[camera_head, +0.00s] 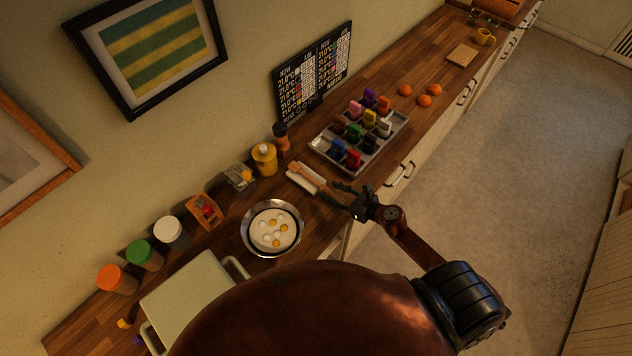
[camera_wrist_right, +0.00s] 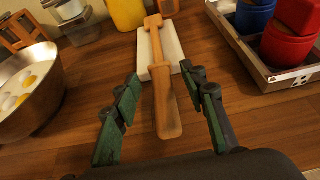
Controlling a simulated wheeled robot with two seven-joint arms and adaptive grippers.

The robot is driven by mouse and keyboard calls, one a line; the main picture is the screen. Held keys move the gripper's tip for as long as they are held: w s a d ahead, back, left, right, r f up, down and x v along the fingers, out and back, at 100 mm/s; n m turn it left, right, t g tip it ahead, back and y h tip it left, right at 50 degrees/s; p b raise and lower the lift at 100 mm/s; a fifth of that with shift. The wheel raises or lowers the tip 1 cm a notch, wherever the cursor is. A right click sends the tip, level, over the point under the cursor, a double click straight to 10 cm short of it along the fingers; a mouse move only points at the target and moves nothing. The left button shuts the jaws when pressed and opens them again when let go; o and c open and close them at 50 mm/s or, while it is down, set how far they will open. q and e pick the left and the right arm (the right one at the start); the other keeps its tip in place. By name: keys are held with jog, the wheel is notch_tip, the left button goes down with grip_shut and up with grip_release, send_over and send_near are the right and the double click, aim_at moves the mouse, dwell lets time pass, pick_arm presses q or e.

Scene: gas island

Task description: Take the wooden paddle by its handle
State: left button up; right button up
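The wooden paddle (camera_wrist_right: 164,105) lies with its blocky head on a small white board (camera_wrist_right: 172,47), its thicker handle pointing towards my right wrist. In the head view the paddle (camera_head: 308,178) is small, on the counter between the pan and the cup tray. My right gripper (camera_wrist_right: 159,77) is open, with one green-padded finger on each side of the handle and visible gaps to both. In the head view the right gripper (camera_head: 330,191) reaches in from the right over the counter edge. Whether the fingers are level with the handle's height is hard to tell. My left gripper is out of view.
A pan of eggs (camera_head: 272,228) stands left of the paddle. A metal tray (camera_head: 337,163) of coloured cups is close on the right. A yellow bottle (camera_head: 264,159) and a pepper mill (camera_head: 281,136) stand behind. Oranges (camera_head: 423,101) lie farther along the wooden counter.

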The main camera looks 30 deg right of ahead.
aim_at(316, 182)
jog(key=shift+x, duration=1.15)
grip_shut()
